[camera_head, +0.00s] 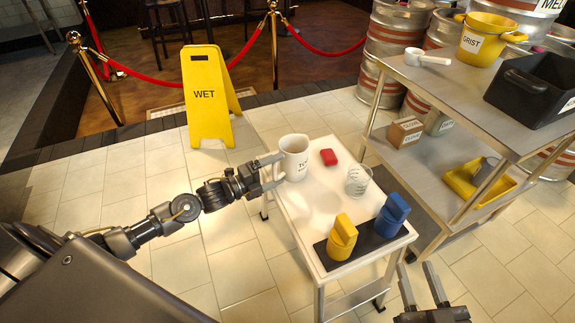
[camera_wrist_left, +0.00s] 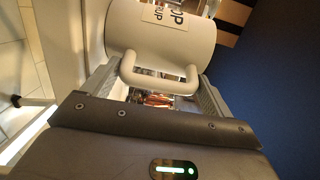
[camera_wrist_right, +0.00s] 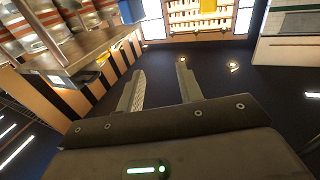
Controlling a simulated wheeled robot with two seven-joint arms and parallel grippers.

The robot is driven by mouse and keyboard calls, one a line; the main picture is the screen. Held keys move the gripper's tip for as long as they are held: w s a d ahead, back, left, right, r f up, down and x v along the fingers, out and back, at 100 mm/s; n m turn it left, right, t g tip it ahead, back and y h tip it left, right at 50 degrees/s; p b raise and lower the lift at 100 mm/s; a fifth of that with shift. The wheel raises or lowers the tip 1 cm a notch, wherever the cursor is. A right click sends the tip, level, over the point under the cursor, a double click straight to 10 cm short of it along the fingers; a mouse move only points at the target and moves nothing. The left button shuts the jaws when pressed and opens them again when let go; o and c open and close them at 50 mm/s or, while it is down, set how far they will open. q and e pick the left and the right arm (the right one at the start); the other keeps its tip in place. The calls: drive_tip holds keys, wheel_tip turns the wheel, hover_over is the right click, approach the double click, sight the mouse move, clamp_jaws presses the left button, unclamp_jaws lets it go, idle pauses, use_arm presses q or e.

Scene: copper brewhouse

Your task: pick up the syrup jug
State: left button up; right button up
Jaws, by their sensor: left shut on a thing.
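The syrup jug (camera_head: 294,158) is a white, lettered jug at the far left part of the small white cart. My left gripper (camera_head: 277,171) reaches it from the left and is shut on it. In the left wrist view the jug (camera_wrist_left: 160,32) fills the top, and its handle lies between the fingers of my left gripper (camera_wrist_left: 158,78). I cannot tell whether its base touches the cart. My right gripper (camera_head: 416,266) is open and empty, right of the cart; in the right wrist view nothing is between its fingers.
A shelf unit (camera_head: 450,88) stands right. A yellow wet-floor sign (camera_head: 207,98) stands behind left.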

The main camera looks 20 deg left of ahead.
use_arm(q)
drive_tip(key=shift+r, duration=0.15)
